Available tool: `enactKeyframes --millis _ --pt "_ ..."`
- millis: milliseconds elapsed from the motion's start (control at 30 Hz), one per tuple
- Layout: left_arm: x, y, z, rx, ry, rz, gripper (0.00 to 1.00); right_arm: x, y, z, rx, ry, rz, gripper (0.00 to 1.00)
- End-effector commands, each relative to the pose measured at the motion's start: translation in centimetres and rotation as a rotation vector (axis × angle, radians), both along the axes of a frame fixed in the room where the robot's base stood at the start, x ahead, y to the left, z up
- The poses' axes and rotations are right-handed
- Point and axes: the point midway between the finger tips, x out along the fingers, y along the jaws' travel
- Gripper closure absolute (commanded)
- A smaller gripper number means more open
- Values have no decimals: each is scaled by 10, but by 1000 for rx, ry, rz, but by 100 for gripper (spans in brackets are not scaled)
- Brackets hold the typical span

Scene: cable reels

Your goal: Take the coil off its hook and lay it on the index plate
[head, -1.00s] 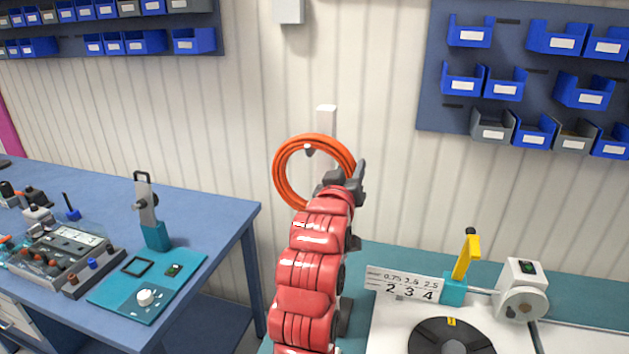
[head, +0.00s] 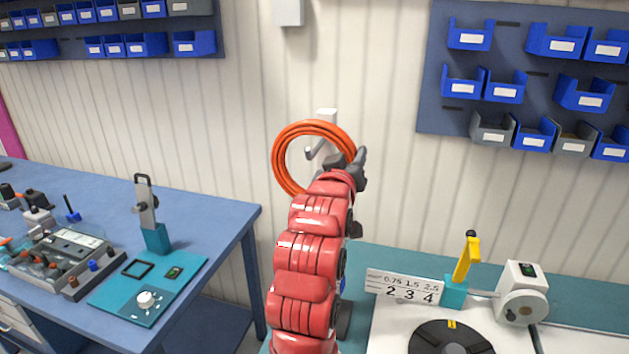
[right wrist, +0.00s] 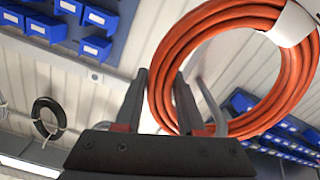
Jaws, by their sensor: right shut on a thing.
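The orange coil (head: 280,158) is upright in front of the wall in the head view. My right gripper (head: 347,163) is shut on its right side. In the right wrist view the coil (right wrist: 165,85) passes between the two fingers (right wrist: 160,105) and carries a white band. The grey hook (head: 316,150) shows through the ring's opening, with the coil's upper part above it; I cannot tell whether its tip is clear of the ring. A black round disc (head: 428,338), apparently the index plate, lies bare on the white unit at lower right, partly cut off. My left gripper is out of view.
A number sign (head: 403,287), a yellow-handled clamp (head: 467,258) and a white box with a knob (head: 522,292) stand behind the disc. A blue bench (head: 210,215) with tools is at left. Blue bins (head: 583,92) hang at upper right.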

Motion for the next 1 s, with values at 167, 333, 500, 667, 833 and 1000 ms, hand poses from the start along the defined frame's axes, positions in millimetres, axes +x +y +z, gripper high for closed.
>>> enactKeyframes --millis 167,333,500,667,833,1000 --pt "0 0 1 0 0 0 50 -1 0 10 1 -6 0 100" --pt "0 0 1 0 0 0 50 0 0 12 1 -6 0 100" --pt "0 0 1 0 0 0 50 0 0 11 1 -5 -1 100" --pt "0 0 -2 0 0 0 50 -1 0 11 1 -6 0 100" --pt "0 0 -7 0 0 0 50 -1 0 10 0 -6 -1 100" --pt "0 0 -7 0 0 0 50 -1 0 11 1 -5 -1 100"
